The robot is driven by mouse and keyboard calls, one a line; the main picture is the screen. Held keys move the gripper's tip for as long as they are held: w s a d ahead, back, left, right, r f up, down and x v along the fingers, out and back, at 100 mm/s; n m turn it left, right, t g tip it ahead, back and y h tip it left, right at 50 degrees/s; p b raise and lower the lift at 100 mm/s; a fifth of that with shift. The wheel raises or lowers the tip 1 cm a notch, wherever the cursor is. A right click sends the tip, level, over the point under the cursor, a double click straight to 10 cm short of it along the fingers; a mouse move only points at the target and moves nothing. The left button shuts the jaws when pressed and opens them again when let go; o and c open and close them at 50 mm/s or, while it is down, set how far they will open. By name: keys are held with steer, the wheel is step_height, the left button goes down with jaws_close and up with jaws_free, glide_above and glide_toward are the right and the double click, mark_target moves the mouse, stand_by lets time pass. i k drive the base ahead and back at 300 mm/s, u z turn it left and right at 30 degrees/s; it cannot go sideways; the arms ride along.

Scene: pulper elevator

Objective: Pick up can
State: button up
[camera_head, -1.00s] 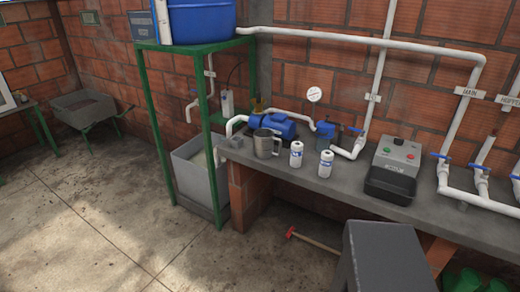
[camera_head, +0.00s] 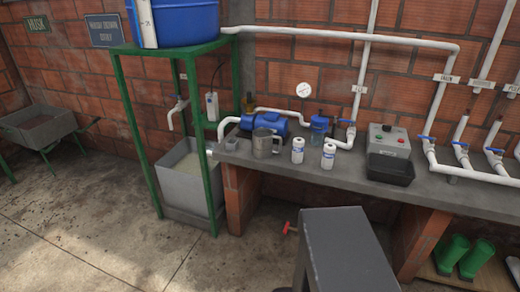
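Two small white cylinders with blue labels stand upright side by side on the grey bench (camera_head: 345,177). The left white can (camera_head: 298,150) is close to a grey metal jug (camera_head: 264,143). The right white can (camera_head: 328,156) stands a little apart from it. I cannot tell which one the task means by the can. Nothing is seen touching either of them. My gripper is not in view.
Behind the cans are a blue pump (camera_head: 268,124) and white pipes. A black tray (camera_head: 390,169) and control box (camera_head: 392,139) stand to their right. A dark grey stool (camera_head: 348,248) stands in front of the bench. Floor (camera_head: 110,235) is clear at left.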

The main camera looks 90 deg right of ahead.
mark_target(267, 144)
steer(key=i, duration=0.5)
steer(key=u, duration=0.2)
steer(key=k, duration=0.1)
steer(key=z, duration=3.4)
steer(key=i, duration=0.45)
steer(key=u, duration=0.05)
